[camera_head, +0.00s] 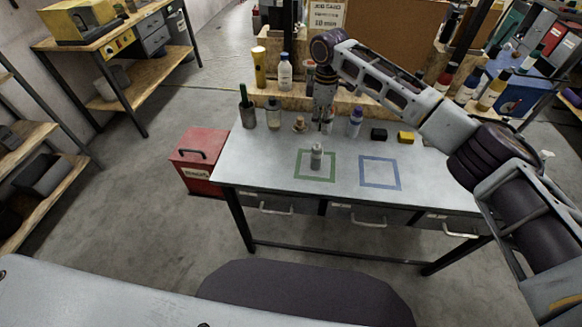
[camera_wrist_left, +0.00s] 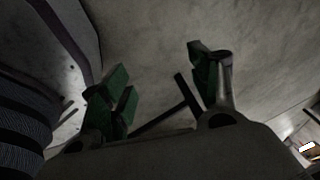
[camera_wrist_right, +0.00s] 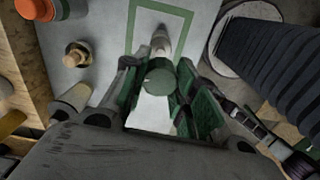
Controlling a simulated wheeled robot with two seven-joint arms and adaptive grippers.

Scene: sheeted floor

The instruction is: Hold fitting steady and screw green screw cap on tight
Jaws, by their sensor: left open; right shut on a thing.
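The fitting (camera_head: 316,156), a small grey upright cylinder, stands inside the green square outline (camera_head: 298,174) on the workbench. It also shows in the right wrist view (camera_wrist_right: 161,42), just beyond my fingers. My right gripper (camera_head: 325,124) hangs fingers-down over the bench, behind the fitting in the head view. In the right wrist view it is shut on the round green screw cap (camera_wrist_right: 160,80), apart from the fitting. I cannot make out the cap in the head view. My left gripper (camera_wrist_left: 160,75) is open and empty over bare floor, outside the head view.
A blue square outline (camera_head: 380,173) on the bench is empty. Bottles and small parts line the bench's back edge, with a black block (camera_head: 378,135) and a yellow block (camera_head: 405,137) at right. A red box (camera_head: 200,160) stands left of the bench. The bench's front strip is clear.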

